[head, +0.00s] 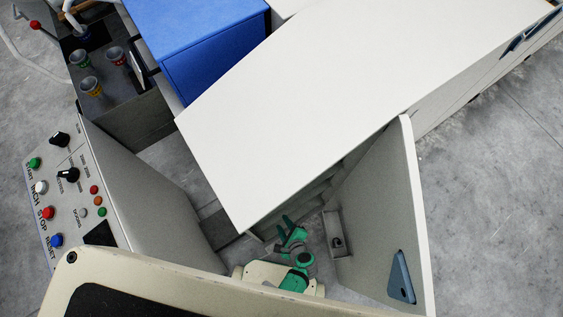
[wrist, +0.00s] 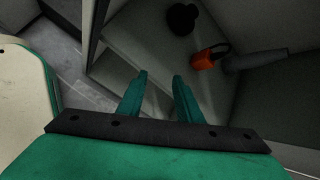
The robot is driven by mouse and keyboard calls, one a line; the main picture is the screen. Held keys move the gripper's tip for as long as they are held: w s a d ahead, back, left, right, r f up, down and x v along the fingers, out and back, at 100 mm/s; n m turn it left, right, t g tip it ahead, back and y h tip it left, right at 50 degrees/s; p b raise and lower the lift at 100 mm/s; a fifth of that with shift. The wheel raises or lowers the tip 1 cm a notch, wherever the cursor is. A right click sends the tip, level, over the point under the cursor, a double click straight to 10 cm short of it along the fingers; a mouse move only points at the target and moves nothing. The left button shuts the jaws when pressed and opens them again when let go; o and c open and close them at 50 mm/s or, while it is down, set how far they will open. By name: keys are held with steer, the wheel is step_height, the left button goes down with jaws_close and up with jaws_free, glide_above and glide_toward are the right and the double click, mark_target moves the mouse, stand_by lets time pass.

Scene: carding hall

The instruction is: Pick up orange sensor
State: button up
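The orange sensor (wrist: 205,58) shows in the wrist view at the upper right of centre. It lies inside a grey cabinet space, against a dark grey cylindrical piece (wrist: 255,60). My gripper (wrist: 160,80) has two green fingers spread apart with nothing between them. The sensor is ahead of the fingers and to their right, not touching them. In the head view my green gripper (head: 287,222) is low, between the white cabinet and its open door. I cannot make out the orange sensor in the head view.
The white cabinet (head: 340,80) stands above my gripper, its open door (head: 385,220) to the right. A control panel (head: 70,195) with buttons is on the left. A black round knob-like part (wrist: 182,17) sits near the sensor. A blue cabinet (head: 200,40) stands behind.

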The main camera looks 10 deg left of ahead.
steer(key=w+m+y, duration=0.1)
steer(key=w, duration=0.1)
steer(key=w+m+y, duration=0.1)
steer(key=w+m, duration=0.1)
steer(key=w, duration=0.1)
steer(key=shift+a+t, duration=0.2)
steer(key=shift+t, duration=0.2)
steer(key=w+r+m+y, duration=0.1)
steer(key=w, duration=0.1)
steer(key=w+r+m+t, duration=0.1)
steer(key=w, duration=0.1)
steer(key=w+d+r+m+t+y, duration=0.1)
steer(key=w, duration=0.1)
steer(key=shift+r+m+y, duration=0.1)
steer(key=shift+m+y, duration=0.2)
steer(key=shift+w+a+f, duration=0.2)
steer(key=shift+w+a, duration=0.3)
steer(key=x, duration=0.5)
steer(key=shift+w+a+f, duration=0.2)
steer(key=shift+w+f, duration=0.05)
steer(key=shift+w, duration=0.05)
jaws_close()
